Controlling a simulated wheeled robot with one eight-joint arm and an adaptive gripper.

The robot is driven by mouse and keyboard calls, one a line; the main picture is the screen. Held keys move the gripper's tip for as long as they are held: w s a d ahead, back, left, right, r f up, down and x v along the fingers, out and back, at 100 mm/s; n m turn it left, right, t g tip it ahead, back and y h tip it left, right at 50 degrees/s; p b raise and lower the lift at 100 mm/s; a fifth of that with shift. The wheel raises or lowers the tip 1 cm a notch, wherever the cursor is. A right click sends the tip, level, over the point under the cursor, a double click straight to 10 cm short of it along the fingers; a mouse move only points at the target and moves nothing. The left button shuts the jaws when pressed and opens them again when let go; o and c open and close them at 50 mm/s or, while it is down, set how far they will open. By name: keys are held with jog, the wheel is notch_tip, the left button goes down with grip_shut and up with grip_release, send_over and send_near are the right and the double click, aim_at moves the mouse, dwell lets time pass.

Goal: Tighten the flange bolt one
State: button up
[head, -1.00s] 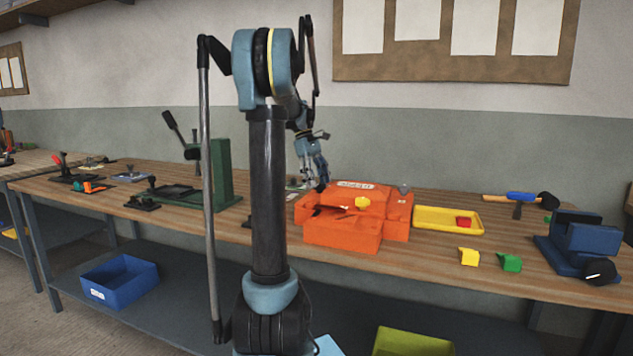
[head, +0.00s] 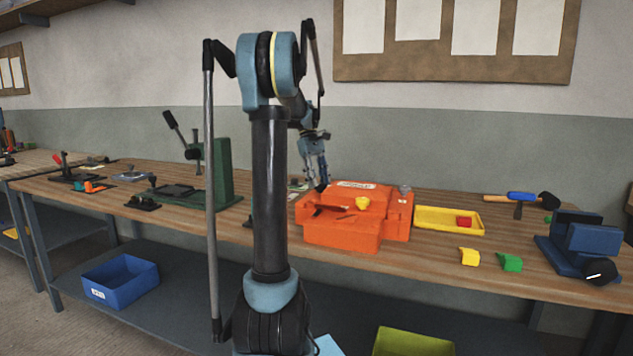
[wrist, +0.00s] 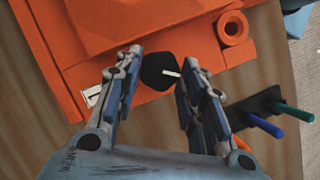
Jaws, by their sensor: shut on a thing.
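The orange mould (head: 345,236) lies on the bench in the head view, and its orange body (wrist: 135,20) fills the upper part of the wrist view. A black round bolt head (wrist: 156,70) with a white mark sits at the mould's edge in the wrist view. I take it for the flange bolt. My gripper (wrist: 163,58) has a finger on each side of this head and is shut on it.
A yellow tray (head: 430,228) with a red block stands right of the mould. Yellow (head: 469,257) and green (head: 511,263) blocks lie in front. A green press (head: 222,172) stands left. Tools with green (wrist: 290,112) and blue (wrist: 266,126) handles lie close by my right finger.

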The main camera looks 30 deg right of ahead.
jog(key=m, duration=0.2)
jog(key=m+y, duration=0.2)
jog(key=m, duration=0.1)
jog(key=shift+d+m, duration=0.3)
jog(key=m+y, duration=0.1)
jog(key=m, duration=0.1)
jog(key=m+t, duration=0.1)
jog(key=m, duration=0.2)
jog(key=shift+s+d+y, duration=0.1)
jog(key=shift+y, duration=0.3)
jog(key=shift+t, duration=0.3)
jog(key=o, duration=1)
jog(key=shift+o, duration=0.2)
jog(key=v, duration=0.8)
